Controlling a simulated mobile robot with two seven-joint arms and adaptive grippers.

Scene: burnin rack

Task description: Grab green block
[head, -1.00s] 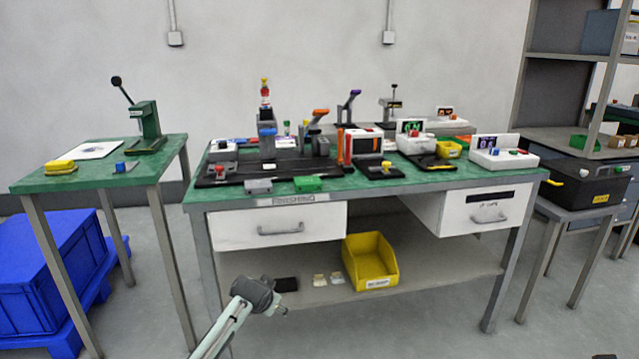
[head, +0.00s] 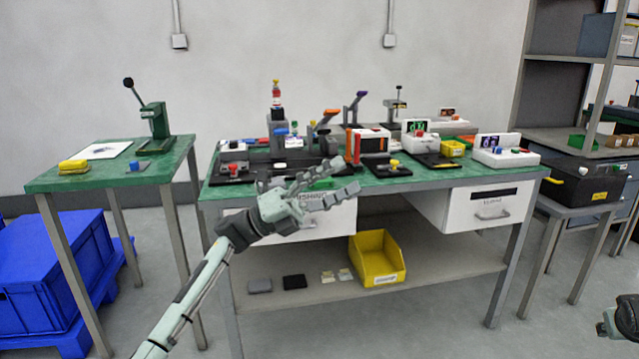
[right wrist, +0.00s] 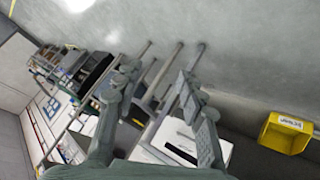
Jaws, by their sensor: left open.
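The green block (head: 322,183) lies near the front edge of the green-topped workbench (head: 440,179) in the head view. It is partly hidden behind the fingers of my left gripper (head: 343,178). That gripper is open and empty, its fingers pointing right across the block in the picture. It looks nearer to the camera than the block, and I see no contact. My right gripper (right wrist: 158,78) is open and empty in the right wrist view. Part of my right arm shows at the lower right edge of the head view.
Several fixtures crowd the bench top, including a red-and-white box (head: 369,142) and a black pad with a yellow knob (head: 391,172). A drawer (head: 490,208) is below the top. A yellow bin (head: 377,258) stands on the lower shelf. A side table (head: 120,176) is left.

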